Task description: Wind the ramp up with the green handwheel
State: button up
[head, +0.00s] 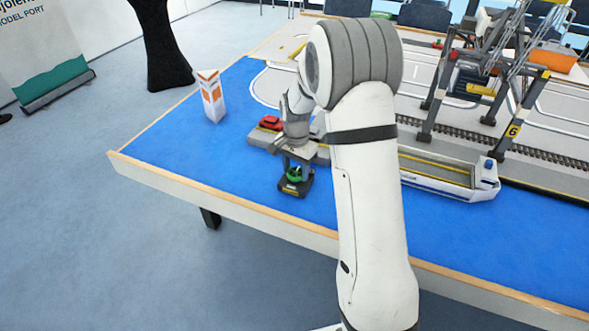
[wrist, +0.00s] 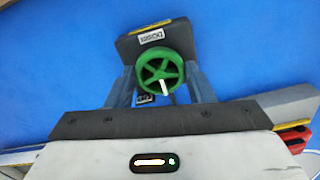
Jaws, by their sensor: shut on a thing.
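The green handwheel (wrist: 153,59) is a spoked wheel on a dark base block (wrist: 177,33) with a small white label. In the head view the handwheel (head: 293,174) and its dark base stand on the blue table top near the front edge. My gripper (wrist: 162,76) comes down over the wheel with one finger on each side and is shut on its rim. It also shows in the head view (head: 298,162), above the base. A grey slab (head: 259,139) lies just behind the handwheel; I cannot tell whether it is the ramp, as my arm hides part of it.
A red toy car (head: 270,123) sits on the grey slab. A white and orange folded card (head: 210,96) stands to the left. A white toy ship (head: 445,176) and a gantry crane (head: 510,125) with number 6 stand right of my arm. The blue table (head: 185,135) is clear at left.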

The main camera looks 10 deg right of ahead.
aim_at(295, 171)
jog(key=m, duration=0.4)
jog(key=shift+w+r+m, duration=0.15)
jog(key=shift+w+m, duration=0.1)
jog(key=shift+m, duration=1.65)
jog(key=o, duration=1)
jog(key=shift+s, duration=0.1)
jog(key=shift+r, duration=3.8)
